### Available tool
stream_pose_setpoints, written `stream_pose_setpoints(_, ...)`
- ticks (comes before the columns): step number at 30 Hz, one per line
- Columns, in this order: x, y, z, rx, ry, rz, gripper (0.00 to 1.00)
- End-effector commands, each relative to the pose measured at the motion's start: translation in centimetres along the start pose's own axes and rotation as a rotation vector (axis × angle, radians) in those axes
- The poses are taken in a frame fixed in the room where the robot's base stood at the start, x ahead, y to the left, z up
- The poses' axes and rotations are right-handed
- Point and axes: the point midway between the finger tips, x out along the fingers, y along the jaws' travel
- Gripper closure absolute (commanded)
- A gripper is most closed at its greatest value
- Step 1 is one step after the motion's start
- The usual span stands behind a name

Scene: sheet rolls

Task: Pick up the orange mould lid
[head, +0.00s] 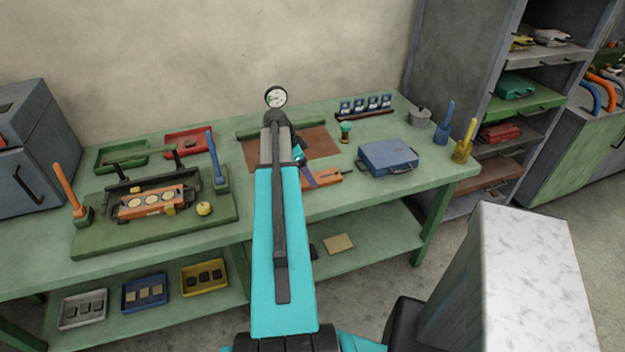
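A flat orange piece with a small dark mark, which looks like the orange mould lid (325,180), lies on the green bench near its front edge. Its left end is partly hidden by a purple part and my arm. An orange mould (150,213) with several round cream-coloured pieces in it sits on a green board at the left. My cyan arm reaches over the bench, and my gripper (306,172) appears beside the left end of the orange piece. It is mostly hidden behind the arm. I cannot tell whether it touches the piece or how far its fingers are apart.
A blue case (388,158) lies right of the orange piece. A brown mat (321,141) lies behind it, and a dial gauge (276,97) stands at the back. Blue (442,125) and yellow (464,142) upright-handled tools stand at the right end. Trays fill the lower shelf's left.

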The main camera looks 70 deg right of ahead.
Motion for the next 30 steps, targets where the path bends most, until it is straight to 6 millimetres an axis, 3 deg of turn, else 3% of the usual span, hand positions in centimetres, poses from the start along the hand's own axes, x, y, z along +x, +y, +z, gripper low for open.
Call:
stream_pose_setpoints(12, 3.0, 0.0, 0.0, -0.001, 0.0, 0.0, 0.27)
stream_pose_setpoints(30, 3.1, 0.0, 0.1, -0.002, 0.0, -0.001, 0.27)
